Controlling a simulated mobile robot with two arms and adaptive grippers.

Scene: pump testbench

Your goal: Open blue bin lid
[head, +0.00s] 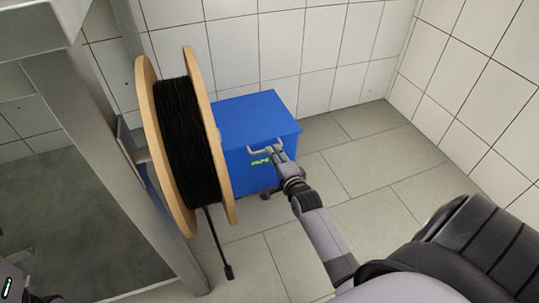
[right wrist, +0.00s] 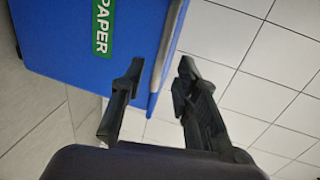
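The blue bin (head: 260,112) stands on the floor against the tiled wall, its lid (head: 255,115) flat and closed. A pale handle (head: 264,149) sits at the lid's front edge. My right gripper (head: 275,155) is at this handle. In the right wrist view, the two fingers of my right gripper (right wrist: 161,72) are apart, with the lid's edge and a grey strip between or just beyond them; contact cannot be told. The bin (right wrist: 75,40) there bears a green PAPER label (right wrist: 102,25). My left gripper is not in view.
A wooden cable reel (head: 222,150) with black cable (head: 188,140) stands close left of the bin, hiding part of it. A cable end (head: 228,270) hangs to the floor. A metal frame (head: 120,150) stands further left. Floor right of the bin is clear.

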